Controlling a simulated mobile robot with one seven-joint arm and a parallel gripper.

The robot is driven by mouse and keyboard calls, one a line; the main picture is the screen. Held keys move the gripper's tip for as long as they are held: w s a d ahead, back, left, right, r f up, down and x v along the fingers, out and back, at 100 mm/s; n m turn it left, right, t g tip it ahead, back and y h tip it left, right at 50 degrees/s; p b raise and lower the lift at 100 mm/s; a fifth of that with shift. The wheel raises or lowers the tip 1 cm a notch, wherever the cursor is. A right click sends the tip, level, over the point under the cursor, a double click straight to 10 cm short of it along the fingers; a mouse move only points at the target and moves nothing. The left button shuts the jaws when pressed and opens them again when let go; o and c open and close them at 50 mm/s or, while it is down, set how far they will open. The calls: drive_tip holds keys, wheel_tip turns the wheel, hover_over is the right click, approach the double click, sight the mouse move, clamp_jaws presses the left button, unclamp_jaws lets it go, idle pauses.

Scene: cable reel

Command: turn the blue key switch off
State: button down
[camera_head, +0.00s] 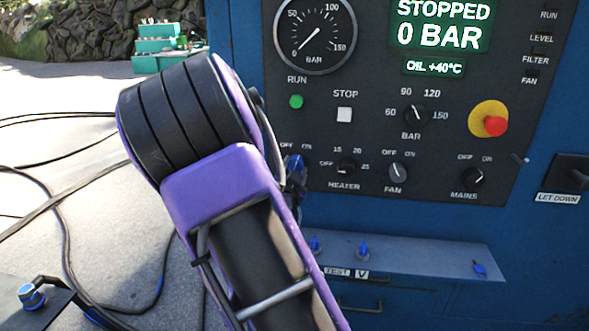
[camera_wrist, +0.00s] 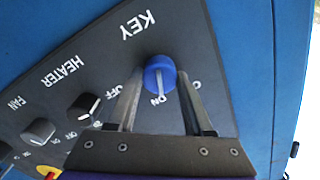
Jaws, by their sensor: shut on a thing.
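In the head view my purple arm hides much of this spot; a bit of the blue knob (camera_head: 293,161) shows at my gripper (camera_head: 297,172).
The heater knob (camera_head: 346,167), fan knob (camera_head: 397,173) and mains knob (camera_head: 472,178) sit to the right. A red stop button (camera_head: 494,126) is further right. A blue ledge (camera_head: 420,258) juts out below. The display (camera_head: 440,25) reads STOPPED, 0 BAR. Cables lie at left.

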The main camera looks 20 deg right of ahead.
drive_tip(key=n, duration=0.5)
drive_tip(key=shift+r+p, duration=0.1)
drive_tip(key=shift+p, duration=0.25)
drive_tip(key=shift+n+p, duration=0.55)
drive_tip(key=shift+n, duration=1.85)
drive_tip(key=shift+c, duration=1.5)
unclamp_jaws()
